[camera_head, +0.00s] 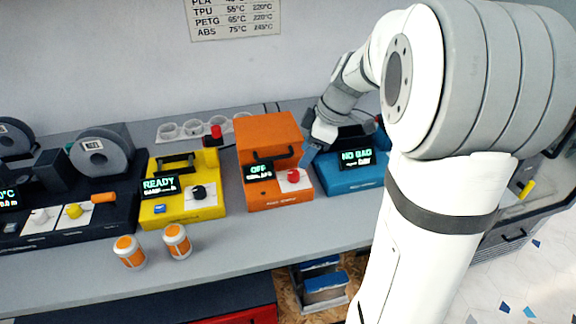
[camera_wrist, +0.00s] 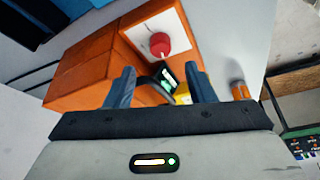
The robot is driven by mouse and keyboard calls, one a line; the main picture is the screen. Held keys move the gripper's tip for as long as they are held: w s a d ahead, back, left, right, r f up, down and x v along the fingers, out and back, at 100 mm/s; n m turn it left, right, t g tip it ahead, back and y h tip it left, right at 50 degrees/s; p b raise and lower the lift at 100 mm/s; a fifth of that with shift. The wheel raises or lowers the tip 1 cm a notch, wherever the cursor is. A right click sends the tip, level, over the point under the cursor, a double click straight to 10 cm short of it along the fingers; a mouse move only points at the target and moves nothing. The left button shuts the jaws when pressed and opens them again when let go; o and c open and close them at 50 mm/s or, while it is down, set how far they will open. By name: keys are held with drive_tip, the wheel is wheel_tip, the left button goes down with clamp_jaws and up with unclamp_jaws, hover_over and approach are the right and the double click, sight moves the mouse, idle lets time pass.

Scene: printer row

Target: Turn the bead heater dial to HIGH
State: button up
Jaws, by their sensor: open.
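An orange machine (camera_head: 268,140) stands on the bench with a small display reading OFF (camera_head: 258,171). I take it for the bead heater, but its label is too small to read. Its red dial (camera_head: 293,175) sits on a white plate at the front right. In the wrist view the red dial (camera_wrist: 160,45) lies beyond the fingertips, slightly left of centre between them; its pointer setting cannot be made out. My gripper (camera_wrist: 162,70) is open and empty, apart from the dial. In the head view my gripper (camera_head: 312,150) hangs just right of the orange machine, partly hidden by my wrist.
A blue machine reading NO BAG (camera_head: 357,158) stands close on the right, partly behind my arm. A yellow machine reading READY (camera_head: 160,187) with a black dial is on the left. Two orange-and-white jars (camera_head: 129,252) stand near the bench front. Bench before the orange machine is clear.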

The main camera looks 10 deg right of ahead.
sight(294, 173)
drive_tip(key=x, duration=0.7)
drive_tip(key=shift+s, duration=0.1)
drive_tip(key=shift+c, duration=0.4)
